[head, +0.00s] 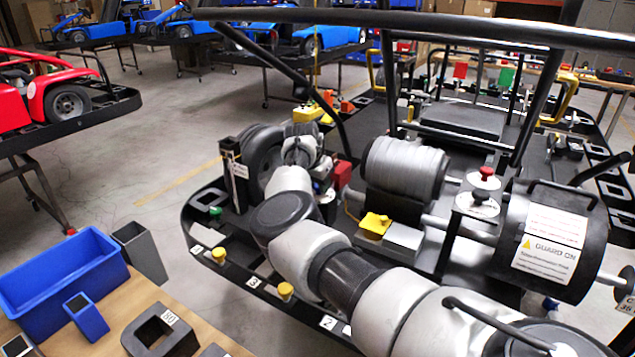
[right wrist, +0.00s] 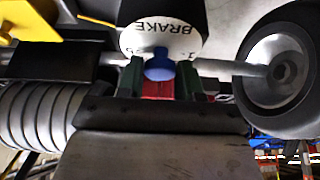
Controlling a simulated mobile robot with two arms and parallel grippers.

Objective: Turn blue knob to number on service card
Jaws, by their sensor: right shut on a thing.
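The blue knob (right wrist: 158,66) sits at the lower edge of a white round dial face (right wrist: 160,38) that reads BRAKE upside down in the right wrist view. My right gripper (right wrist: 161,78) has its green fingers on either side of the knob and is shut on it. The dial's small marks beside the knob are partly hidden by the fingers, and I cannot read its setting. In the head view my right arm reaches from the lower right toward the kart's front. A white card (head: 238,166) is on a black upright post; its writing is too small to read. My left gripper is not in view.
A grey wheel (right wrist: 278,70) is close on the right of the gripper, and a ribbed grey cylinder (right wrist: 38,122) is on its left. A yellow knob (head: 285,291) stands on the stand's front edge. A blue bin (head: 62,278) rests on the wooden table.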

